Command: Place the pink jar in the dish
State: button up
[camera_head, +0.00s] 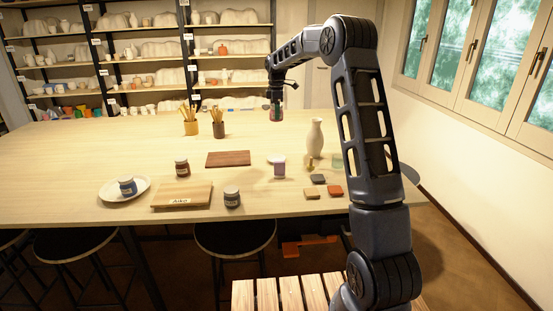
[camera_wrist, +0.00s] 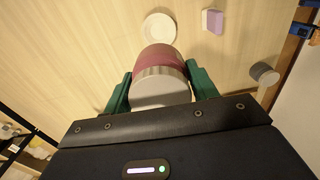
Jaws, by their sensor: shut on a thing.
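My gripper (camera_head: 275,101) is above the table, at the far middle in the head view. In the wrist view its green fingers (camera_wrist: 160,88) are shut on the sides of a round jar (camera_wrist: 160,57) with a dull pink to maroon band and a pale grey end. The jar shows small and dark reddish below the gripper in the head view (camera_head: 276,115). A white oval dish (camera_head: 108,195) lies at the table's left front with a blue jar (camera_head: 127,187) on it. A round white thing (camera_wrist: 158,27) lies beyond the held jar; I cannot tell whether it is a dish.
A pale purple thing with a white top (camera_head: 279,169) stands near the white vase (camera_head: 315,138).

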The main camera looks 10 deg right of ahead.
jog(key=shift+w+f, duration=0.15)
jog(key=shift+f, duration=0.15)
notch_tip(320, 180, down, 19)
jog(key=shift+f, duration=0.2)
jog(key=shift+f, duration=0.4)
jog(key=o, duration=1.1)
jog(key=shift+f, duration=0.1)
